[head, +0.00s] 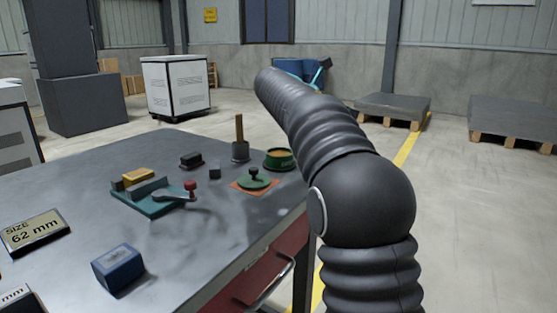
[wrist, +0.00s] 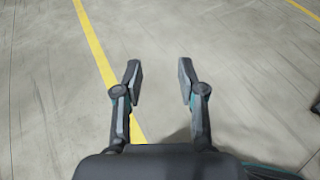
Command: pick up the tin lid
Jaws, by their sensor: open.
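The tin lid (head: 257,184) is a green disc with a black knob on top. It lies on an orange square mat (head: 236,185) near the right edge of the grey table in the head view. A green round tin (head: 279,164) with a yellowish top stands just behind it. My gripper (wrist: 159,74) shows in the wrist view, open and empty, with bare floor below it. The lid is not in the wrist view.
On the table (head: 185,250) stand a teal fixture with a red-knobbed lever (head: 175,195), a blue block (head: 118,268), a size sign (head: 35,232), a small dark block (head: 191,160) and a wooden-handled tool (head: 239,135). The table's front middle is clear.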

